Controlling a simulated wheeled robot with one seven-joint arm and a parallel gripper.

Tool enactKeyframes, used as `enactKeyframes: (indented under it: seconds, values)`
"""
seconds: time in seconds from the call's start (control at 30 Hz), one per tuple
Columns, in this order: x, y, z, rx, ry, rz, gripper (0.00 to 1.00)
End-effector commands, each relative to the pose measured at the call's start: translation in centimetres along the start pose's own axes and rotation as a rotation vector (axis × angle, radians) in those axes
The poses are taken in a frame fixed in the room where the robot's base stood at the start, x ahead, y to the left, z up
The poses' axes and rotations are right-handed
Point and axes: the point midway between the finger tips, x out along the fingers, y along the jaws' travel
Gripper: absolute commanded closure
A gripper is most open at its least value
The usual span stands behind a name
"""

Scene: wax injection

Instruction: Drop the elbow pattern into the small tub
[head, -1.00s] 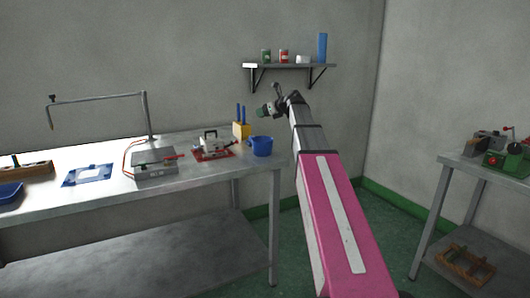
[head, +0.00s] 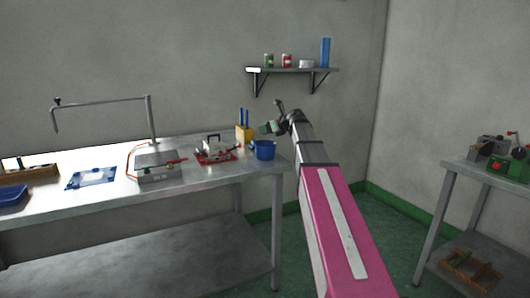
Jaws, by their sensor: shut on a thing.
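The elbow pattern (head: 267,128) is a small green piece at the end of my arm in the head view. My gripper (head: 273,126) is shut on it; the fingers are small and partly merge with the piece. The small tub (head: 264,151) is blue and stands at the right end of the steel bench. The pattern is in the air just above the tub's rim in the picture, with a small gap showing. The inside of the tub is mostly hidden, and the exact depth between the two is hard to tell.
A yellow block (head: 245,134) with blue tools stands behind the tub. A red-based clamp (head: 216,152) and a grey box (head: 158,165) stand to its left on the bench (head: 115,200). A wall shelf (head: 293,70) with cans hangs above.

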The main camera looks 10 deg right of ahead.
Motion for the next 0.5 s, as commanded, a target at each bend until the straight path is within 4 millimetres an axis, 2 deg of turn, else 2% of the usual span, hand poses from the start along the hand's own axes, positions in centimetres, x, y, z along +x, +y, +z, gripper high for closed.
enactKeyframes:
  seconds: [0.03,0.1,0.13,0.37,0.5]
  values:
    - [0.0,0.0,0.02,0.0,0.0,0.0,0.35]
    - [0.0,-0.01,0.01,0.0,0.0,0.0,0.12]
    - [-0.01,-0.01,0.02,0.0,0.0,0.0,0.09]
    - [-0.02,0.0,0.02,0.0,0.0,0.0,0.09]
    - [-0.66,0.01,0.0,0.0,0.0,-0.001,0.09]
